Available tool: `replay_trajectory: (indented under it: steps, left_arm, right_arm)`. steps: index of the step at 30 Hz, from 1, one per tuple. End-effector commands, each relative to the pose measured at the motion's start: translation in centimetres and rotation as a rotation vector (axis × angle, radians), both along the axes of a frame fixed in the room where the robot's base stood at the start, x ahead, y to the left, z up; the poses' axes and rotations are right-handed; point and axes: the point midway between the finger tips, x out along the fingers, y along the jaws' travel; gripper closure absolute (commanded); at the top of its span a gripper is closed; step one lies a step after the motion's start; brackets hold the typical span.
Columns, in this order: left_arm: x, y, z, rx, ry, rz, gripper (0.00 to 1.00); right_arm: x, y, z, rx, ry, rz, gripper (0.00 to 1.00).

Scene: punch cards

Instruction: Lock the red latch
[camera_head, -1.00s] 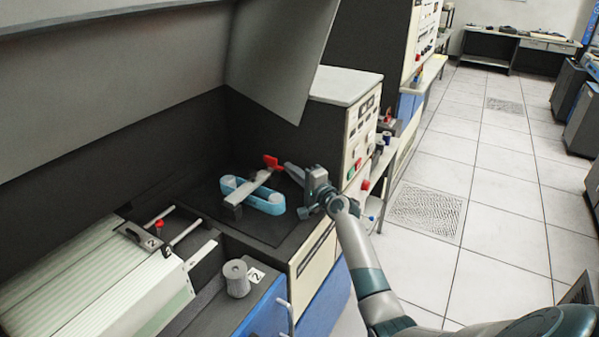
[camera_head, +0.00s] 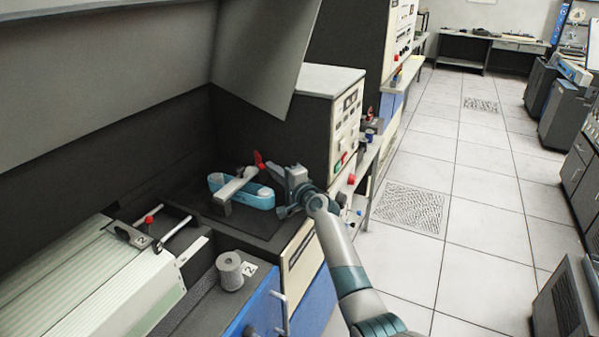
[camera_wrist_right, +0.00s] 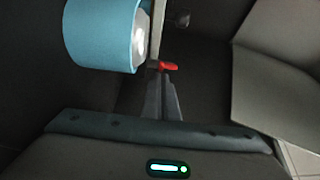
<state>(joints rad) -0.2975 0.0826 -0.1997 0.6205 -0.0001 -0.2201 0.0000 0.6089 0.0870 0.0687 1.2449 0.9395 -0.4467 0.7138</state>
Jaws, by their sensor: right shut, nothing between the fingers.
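The red latch handle (camera_head: 259,159) is at the far end of a grey bar (camera_head: 236,187) that crosses above a light blue loop (camera_head: 262,201) in the dark recess. My right gripper (camera_head: 269,168) comes from the right, with its shut, empty fingers close beside the red handle. In the right wrist view, the red handle (camera_wrist_right: 168,66) is just beyond the fingertips (camera_wrist_right: 161,76), and the blue loop (camera_wrist_right: 98,35) is at upper left. Whether the fingertips touch the handle is unclear. My left gripper is out of view.
A dark sloping cover (camera_head: 262,60) hangs above the recess. A cream control panel (camera_head: 345,128) stands behind my right gripper. A grey cylinder (camera_head: 229,271) stands at front on the machine, beside a slatted cover (camera_head: 90,285). Open tiled floor lies to the right.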

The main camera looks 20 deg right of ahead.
Motion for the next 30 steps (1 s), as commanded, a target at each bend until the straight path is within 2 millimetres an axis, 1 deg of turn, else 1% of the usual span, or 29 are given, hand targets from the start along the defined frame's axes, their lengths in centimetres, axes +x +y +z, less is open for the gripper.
replay_trajectory:
  steps: [1,3,12,30]
  left_arm:
    - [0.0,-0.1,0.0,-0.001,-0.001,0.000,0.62]
    - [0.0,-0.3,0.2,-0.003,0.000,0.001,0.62]
    - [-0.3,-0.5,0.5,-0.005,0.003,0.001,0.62]
    - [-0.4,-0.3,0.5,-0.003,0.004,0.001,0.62]
  right_arm:
    - [0.0,0.8,0.0,0.002,0.000,0.007,1.00]
    - [0.0,1.4,0.1,0.003,0.001,0.009,1.00]
    - [-0.3,2.5,0.0,0.002,0.001,0.009,1.00]
    - [-0.3,2.8,0.0,0.002,0.001,0.008,1.00]
